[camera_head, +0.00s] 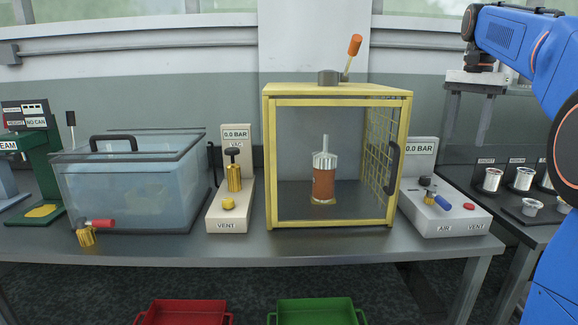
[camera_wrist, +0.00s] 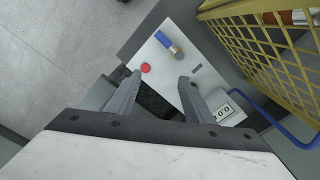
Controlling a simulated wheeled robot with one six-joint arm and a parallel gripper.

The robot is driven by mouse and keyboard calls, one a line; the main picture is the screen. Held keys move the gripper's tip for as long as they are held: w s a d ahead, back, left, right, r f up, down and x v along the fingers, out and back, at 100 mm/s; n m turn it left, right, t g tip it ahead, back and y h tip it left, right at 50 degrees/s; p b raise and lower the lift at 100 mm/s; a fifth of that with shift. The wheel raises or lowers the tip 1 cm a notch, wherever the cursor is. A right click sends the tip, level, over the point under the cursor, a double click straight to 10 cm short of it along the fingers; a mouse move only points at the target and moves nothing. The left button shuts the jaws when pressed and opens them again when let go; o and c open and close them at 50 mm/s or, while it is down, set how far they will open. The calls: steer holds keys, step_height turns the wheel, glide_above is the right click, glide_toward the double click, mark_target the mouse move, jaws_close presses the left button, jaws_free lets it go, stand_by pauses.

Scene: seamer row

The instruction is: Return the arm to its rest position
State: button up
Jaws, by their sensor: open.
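My blue arm (camera_head: 505,40) reaches in from the right edge in the head view. Its end hangs high at the upper right, and the fingers are hard to make out there. In the wrist view my gripper (camera_wrist: 158,78) is open, its two dark fingers apart with nothing between them. Beyond the fingers lies the air control box (camera_wrist: 150,55) with a blue-handled valve (camera_wrist: 166,42) and a red button (camera_wrist: 145,68). The same air control box (camera_head: 455,222) stands on the bench in the head view, apart from the arm.
A yellow cage (camera_head: 338,90) holds a copper-coloured can. Left of it are a vacuum control box (camera_head: 240,165) and a clear tank (camera_head: 130,185). More cans stand at right near my arm. Red (camera_head: 185,312) and green (camera_head: 315,312) crates sit below the bench front.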

steer(key=s+a+f+n+t, duration=0.1)
steer(key=s+a+f+n, duration=0.2)
steer(key=s+a+f, duration=0.4)
steer(key=s+a+f+n+t, duration=0.2)
steer(key=s+a+f+n, duration=0.15)
steer(key=s+f, duration=0.4)
steer(key=s+a+f+n+t, duration=0.1)
steer(key=s+a+f+n, duration=0.1)
steer(key=s+f, duration=0.6)
steer(key=s+a+f+n, duration=0.2)
steer(key=s+a+f, duration=0.1)
steer(key=s+f, duration=0.5)
steer(key=shift+s+f+t, duration=0.15)
steer(key=shift+f+t, duration=0.25)
steer(key=shift+f, duration=0.3)
steer(key=shift+a, duration=0.1)
